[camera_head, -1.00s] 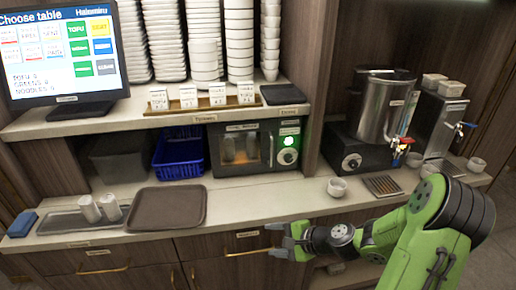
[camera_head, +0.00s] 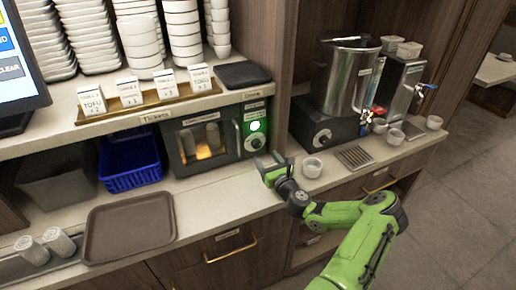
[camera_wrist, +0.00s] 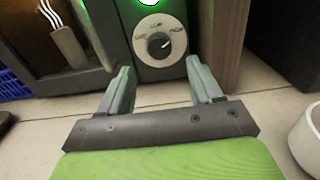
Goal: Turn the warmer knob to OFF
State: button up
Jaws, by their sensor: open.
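The warmer (camera_head: 209,141) is a dark box with a lit window on the counter, below the shelf. Its green-lit panel carries a round glowing green light (camera_head: 255,126). Below the light is the warmer knob (camera_head: 255,143), which also shows in the wrist view (camera_wrist: 159,45) as a dark knob on a pale dial. Its light pointer mark is tilted up and to the right; the dial words are too small to read surely. My gripper (camera_head: 269,161) is open and empty, in front of the panel. In the wrist view its fingers (camera_wrist: 158,72) stand either side of the knob's line, apart from it.
A blue basket (camera_head: 130,163) stands left of the warmer, and a brown tray (camera_head: 130,228) lies on the front counter. A white cup (camera_head: 312,168) and a steel urn (camera_head: 352,78) are to the right. A wooden upright borders the warmer's right side.

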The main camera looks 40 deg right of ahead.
aim_at(258, 146)
jog(key=x, duration=0.6)
jog(key=shift+w+d, duration=0.1)
jog(key=shift+w, duration=0.15)
jog(key=c, duration=1)
jog(key=shift+c, duration=0.2)
jog(key=shift+f+n, duration=0.1)
jog(key=shift+n, duration=0.3)
jog(key=n+b, duration=0.2)
jog(key=n, duration=0.3)
jog(key=n+b, duration=0.4)
jog(key=n, duration=0.2)
jog(key=shift+f+n, duration=0.1)
jog(key=shift+n, duration=0.3)
jog(key=n+b, duration=1.1)
jog(key=b, duration=0.1)
jog(key=shift+n, duration=0.4)
